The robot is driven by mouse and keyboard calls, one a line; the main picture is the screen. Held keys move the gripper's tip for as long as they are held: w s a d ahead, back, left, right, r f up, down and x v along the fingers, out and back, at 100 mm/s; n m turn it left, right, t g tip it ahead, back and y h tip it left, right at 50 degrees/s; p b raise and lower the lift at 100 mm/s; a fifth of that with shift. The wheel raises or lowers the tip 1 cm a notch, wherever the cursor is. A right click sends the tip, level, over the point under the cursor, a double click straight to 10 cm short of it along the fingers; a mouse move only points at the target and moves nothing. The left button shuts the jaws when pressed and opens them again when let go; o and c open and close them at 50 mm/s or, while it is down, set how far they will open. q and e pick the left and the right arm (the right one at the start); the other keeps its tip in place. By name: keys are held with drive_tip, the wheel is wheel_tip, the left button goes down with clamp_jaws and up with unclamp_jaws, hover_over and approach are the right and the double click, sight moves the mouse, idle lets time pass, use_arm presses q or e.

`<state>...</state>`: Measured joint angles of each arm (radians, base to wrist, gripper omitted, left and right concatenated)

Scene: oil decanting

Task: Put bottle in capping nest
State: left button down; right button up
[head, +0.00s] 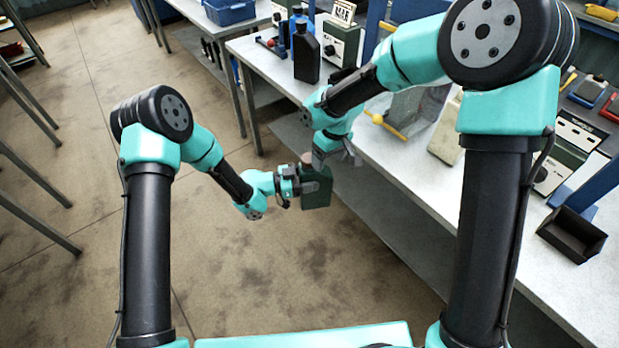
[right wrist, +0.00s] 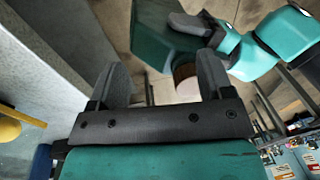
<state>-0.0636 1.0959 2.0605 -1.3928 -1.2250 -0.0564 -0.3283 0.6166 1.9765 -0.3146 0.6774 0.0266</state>
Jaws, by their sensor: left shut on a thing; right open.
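A dark green bottle (head: 317,192) with a brown cork-like top (head: 308,158) is held off the table, over the floor beside the table's near edge. My left gripper (head: 308,187) is shut on its body from the left. My right gripper (head: 335,160) is open and empty, close behind the bottle near its top. In the right wrist view, my right fingers (right wrist: 163,82) are spread apart, with the bottle (right wrist: 160,40) and its brown top (right wrist: 186,72) just beyond them, nearer the right finger. I cannot tell which fixture is the capping nest.
A dark open bin (head: 572,236) sits at the right.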

drive_tip(key=s+d+f+m+y, duration=0.1)
drive_tip(key=s+d+f+m, duration=0.3)
drive_tip(key=s+f, duration=0.6)
drive_tip(key=s+d+f+m+t+y, duration=0.1)
drive_tip(key=s+d+f+m, duration=0.3)
drive_tip(key=s+d+f, duration=0.4)
drive_tip(key=shift+s+f, duration=1.15)
drive_tip(key=shift+f, duration=2.25)
